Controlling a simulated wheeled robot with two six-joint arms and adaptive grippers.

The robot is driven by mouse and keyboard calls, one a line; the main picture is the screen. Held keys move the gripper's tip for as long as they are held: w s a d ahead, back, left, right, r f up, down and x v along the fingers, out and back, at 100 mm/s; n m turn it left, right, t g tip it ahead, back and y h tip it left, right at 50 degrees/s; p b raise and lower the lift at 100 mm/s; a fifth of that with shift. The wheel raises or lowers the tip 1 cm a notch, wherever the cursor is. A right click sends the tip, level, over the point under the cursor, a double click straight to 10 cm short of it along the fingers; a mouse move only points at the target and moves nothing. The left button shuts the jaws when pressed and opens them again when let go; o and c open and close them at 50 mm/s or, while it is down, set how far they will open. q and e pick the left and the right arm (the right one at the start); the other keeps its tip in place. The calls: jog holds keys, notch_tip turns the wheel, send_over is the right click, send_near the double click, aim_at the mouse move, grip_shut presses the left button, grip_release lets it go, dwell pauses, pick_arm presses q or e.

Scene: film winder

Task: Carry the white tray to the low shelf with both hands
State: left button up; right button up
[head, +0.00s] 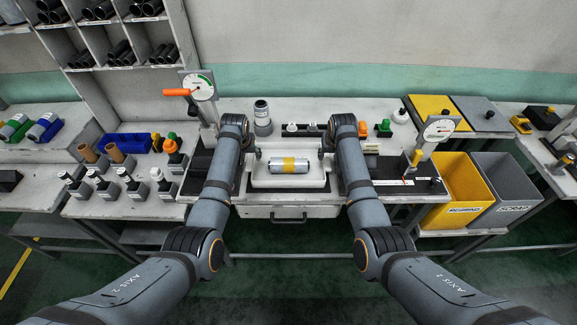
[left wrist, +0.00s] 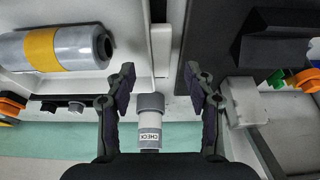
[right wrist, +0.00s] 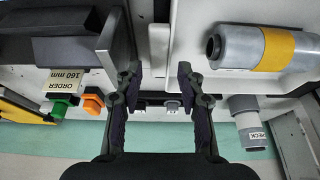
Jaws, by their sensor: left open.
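The white tray (head: 262,181) sits on the middle of the bench and holds a silver film roll (head: 289,165) with a yellow band. My left gripper (head: 254,155) is at the tray's left end. In the left wrist view its fingers (left wrist: 160,78) are open, with the tray's white end handle (left wrist: 161,48) just ahead between them. My right gripper (head: 323,152) is at the right end. In the right wrist view its fingers (right wrist: 159,73) are open, with the other handle (right wrist: 158,45) ahead between them. I cannot make out the low shelf.
A dark block with a dial gauge (head: 202,86) stands left of the tray, another gauge (head: 438,130) right. A grey CHECK canister (head: 262,118) stands behind the tray. Yellow (head: 459,190) and grey (head: 505,188) bins are at right. A drawer (head: 289,212) is below the tray.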

aim_at(250, 160)
pick_arm(q)
jog(key=x, duration=0.5)
jog(key=shift+w+f, duration=0.15)
jog(key=shift+f, duration=0.2)
pick_arm(e)
jog(key=x, duration=0.5)
jog(key=shift+w+f, duration=0.15)
jog(key=shift+f, duration=0.2)
pick_arm(q)
jog(key=shift+c, duration=0.4)
pick_arm(e)
jog(key=shift+c, duration=0.4)
pick_arm(q)
jog(key=c, duration=0.7)
pick_arm(e)
jog(key=c, duration=0.7)
pick_arm(q)
grip_shut()
pick_arm(e)
grip_shut()
pick_arm(q)
jog(key=shift+r, duration=0.1)
